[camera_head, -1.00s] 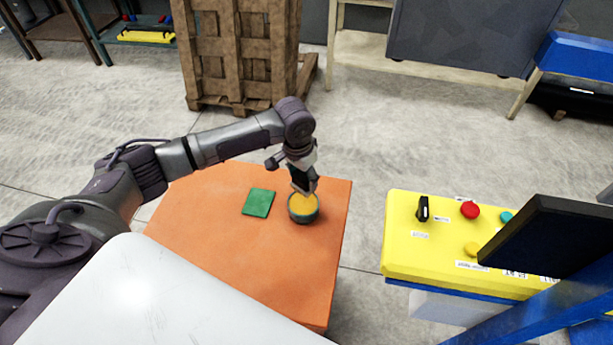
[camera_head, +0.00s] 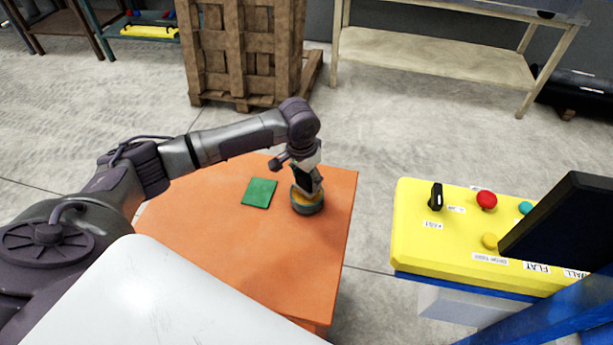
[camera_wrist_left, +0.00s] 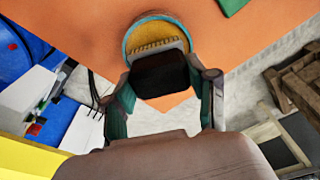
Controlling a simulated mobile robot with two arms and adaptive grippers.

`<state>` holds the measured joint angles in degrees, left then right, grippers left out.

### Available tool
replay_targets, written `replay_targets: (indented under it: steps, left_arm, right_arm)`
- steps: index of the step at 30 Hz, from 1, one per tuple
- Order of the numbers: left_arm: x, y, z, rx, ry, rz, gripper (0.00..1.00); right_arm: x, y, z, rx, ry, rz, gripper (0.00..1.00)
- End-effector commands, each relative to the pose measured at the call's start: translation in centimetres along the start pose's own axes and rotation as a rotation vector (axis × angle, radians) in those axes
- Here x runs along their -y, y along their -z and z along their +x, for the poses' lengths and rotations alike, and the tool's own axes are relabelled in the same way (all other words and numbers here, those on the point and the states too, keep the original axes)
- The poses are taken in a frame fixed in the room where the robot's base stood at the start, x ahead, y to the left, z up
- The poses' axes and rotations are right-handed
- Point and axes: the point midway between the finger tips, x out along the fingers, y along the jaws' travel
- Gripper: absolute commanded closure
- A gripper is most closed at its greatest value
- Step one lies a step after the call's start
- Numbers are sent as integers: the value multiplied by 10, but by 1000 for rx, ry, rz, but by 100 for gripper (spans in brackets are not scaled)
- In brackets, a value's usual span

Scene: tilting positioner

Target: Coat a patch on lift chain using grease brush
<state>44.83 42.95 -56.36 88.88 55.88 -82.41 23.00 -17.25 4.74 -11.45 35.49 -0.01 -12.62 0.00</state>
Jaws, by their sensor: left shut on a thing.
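My left gripper (camera_head: 307,182) points down over a round dark-green pot (camera_head: 308,209) of yellow-orange grease on the orange table. In the left wrist view the gripper (camera_wrist_left: 166,84) is shut on the grease brush (camera_wrist_left: 160,75), a black block with pale bristles. The bristles are over the yellow grease inside the rim of the pot (camera_wrist_left: 133,33) and seem to meet it; exact contact is hard to tell. In the head view the gripper mostly hides the brush. I cannot make out the lift chain. My right gripper is not in view.
A green pad (camera_head: 259,193) lies left of the pot on the orange table (camera_head: 240,250). A yellow control panel (camera_head: 440,245) with a knob and buttons stands to the right, partly behind a dark screen (camera_head: 560,225). A wooden crate (camera_head: 240,55) stands behind on the floor.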

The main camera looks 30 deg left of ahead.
Motion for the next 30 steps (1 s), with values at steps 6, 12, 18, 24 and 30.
replay_targets:
  steps: [6,12,18,24,30]
  left_arm:
    - [0,0,0,0,0,0,70]
    - [0,0,0,0,0,0,70]
    - [0,0,1,0,-1,0,70]
    - [0,0,4,0,-1,0,70]
    - [0,0,6,0,-1,0,70]
  right_arm:
    - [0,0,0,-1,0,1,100]
    - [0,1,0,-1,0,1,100]
    - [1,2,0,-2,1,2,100]
    - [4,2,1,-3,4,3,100]
    - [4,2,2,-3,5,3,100]
